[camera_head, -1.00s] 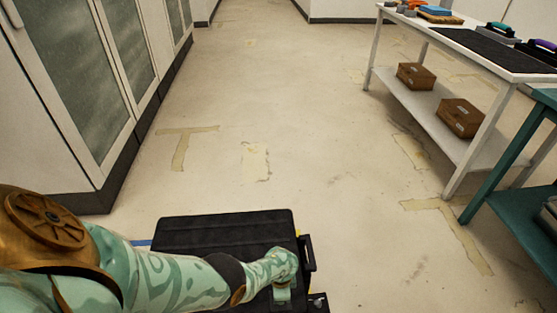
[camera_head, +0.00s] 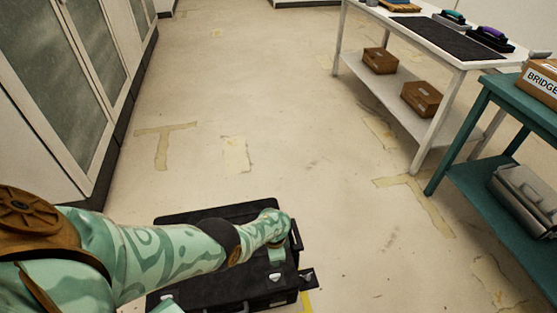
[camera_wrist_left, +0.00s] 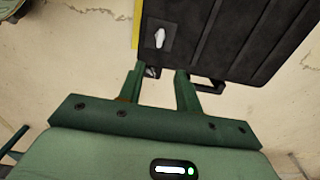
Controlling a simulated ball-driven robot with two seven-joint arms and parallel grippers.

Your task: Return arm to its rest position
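My left arm comes in from the left in the head view and reaches over a black ribbed case (camera_head: 205,285). The left gripper's fingers are mostly hidden under the wrist there. In the left wrist view, the two green fingers of my left gripper (camera_wrist_left: 160,78) stand apart, with floor showing between them. The same black case (camera_wrist_left: 240,35) lies just past the fingertips, with a white latch. A black handle (camera_wrist_left: 210,87) on its edge shows beside the right finger; whether they touch is unclear. My right gripper is not in view.
A white table (camera_head: 455,60) with a dark mat and boxes below stands at upper right. A teal table (camera_head: 505,105) with a box and a grey case stands at right. Cabinets (camera_head: 60,80) line the left. The taped floor (camera_head: 300,120) between is clear.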

